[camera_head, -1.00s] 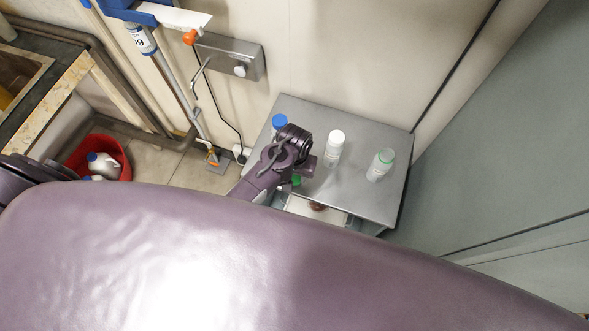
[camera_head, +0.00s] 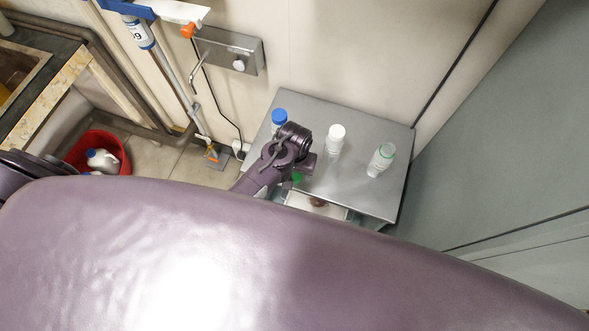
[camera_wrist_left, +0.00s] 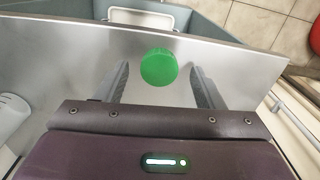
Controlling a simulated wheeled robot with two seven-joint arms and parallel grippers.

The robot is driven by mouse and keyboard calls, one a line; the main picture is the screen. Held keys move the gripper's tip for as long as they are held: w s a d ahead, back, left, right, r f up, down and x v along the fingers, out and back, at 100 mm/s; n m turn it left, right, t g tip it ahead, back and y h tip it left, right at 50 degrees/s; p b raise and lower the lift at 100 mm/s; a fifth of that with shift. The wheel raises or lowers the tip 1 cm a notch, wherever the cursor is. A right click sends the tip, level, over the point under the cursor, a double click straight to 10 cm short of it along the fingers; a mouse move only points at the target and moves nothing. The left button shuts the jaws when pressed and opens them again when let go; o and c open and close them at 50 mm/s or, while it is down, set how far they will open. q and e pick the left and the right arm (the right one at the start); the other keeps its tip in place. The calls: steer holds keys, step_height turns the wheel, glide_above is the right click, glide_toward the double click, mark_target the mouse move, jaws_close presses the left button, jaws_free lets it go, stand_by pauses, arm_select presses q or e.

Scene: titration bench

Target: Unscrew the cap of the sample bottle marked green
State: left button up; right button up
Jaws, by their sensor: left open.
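A solid green cap (camera_wrist_left: 159,67) shows top-on in the left wrist view, between the spread fingers of my left gripper (camera_wrist_left: 160,76). The fingers stand apart on both sides of it, with gaps. In the head view, a bit of the green cap (camera_head: 296,178) shows just under my left gripper (camera_head: 299,168); the wrist hides the rest. I cannot tell whether a bottle stands under this cap. A white bottle (camera_head: 380,162) with a green ring around its pale top stands upright at the right of the grey table. My right gripper is not in view.
A blue-capped bottle (camera_head: 279,117) and a white-capped bottle (camera_head: 335,138) stand on the grey table (camera_head: 360,190). A white tray (camera_head: 330,208) is at its front edge. A wall lies behind. A red bucket (camera_head: 112,145) with white bottles stands on the floor at left.

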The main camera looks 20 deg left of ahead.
arm_select(q)
step_height(320, 180, up, 7)
steer(key=shift+f+b, duration=0.2)
steer(key=shift+b, duration=0.45)
steer(key=s+a+r+m+t, duration=0.1)
steer(key=s+a+r, duration=0.2)
steer(key=r, duration=0.2)
steer(key=s+a+r+m+t, duration=0.1)
steer(key=s+a+r, duration=0.15)
steer(key=r, duration=0.25)
steer(key=s+a+r+t, duration=0.2)
steer(key=s+r, duration=0.1)
steer(key=r, duration=0.2)
step_height(320, 180, down, 37)
steer(key=s+g+b, duration=0.2)
steer(key=b, duration=0.4)
steer(key=s+a+f+b, duration=0.2)
steer(key=s+f, duration=0.7)
steer(key=f, duration=0.2)
steer(key=s+a+f+g+b, duration=0.1)
steer(key=s+f+b, duration=0.2)
steer(key=s+f, duration=0.7)
steer(key=shift+s+a+f+m, duration=0.3)
steer(key=shift+a+f+m, duration=0.1)
steer(key=shift+f, duration=0.05)
